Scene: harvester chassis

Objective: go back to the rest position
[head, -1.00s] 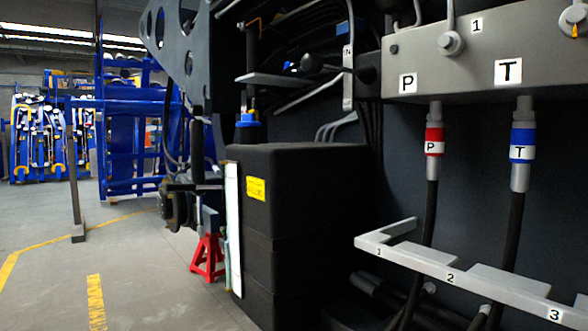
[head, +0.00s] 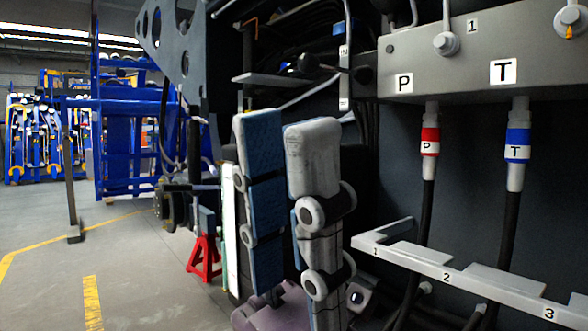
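My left gripper (head: 284,132) stands upright in the lower middle of the head view, in front of the black box. Its two grey fingers with blue pads point up and are apart, with a gap and nothing between them. It touches neither hose. My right gripper is not in view. The red-banded P hose (head: 429,150) hangs from the P port of the grey manifold block (head: 440,75). The blue-banded T hose (head: 517,150) hangs from the T port. Both stand to the right of my gripper.
A pale bracket (head: 430,262) numbered 1, 2 and 3 juts out at the lower right, close to my gripper. A red stand (head: 204,258) is on the floor to the left. Open floor (head: 130,265) with yellow lines lies at the left.

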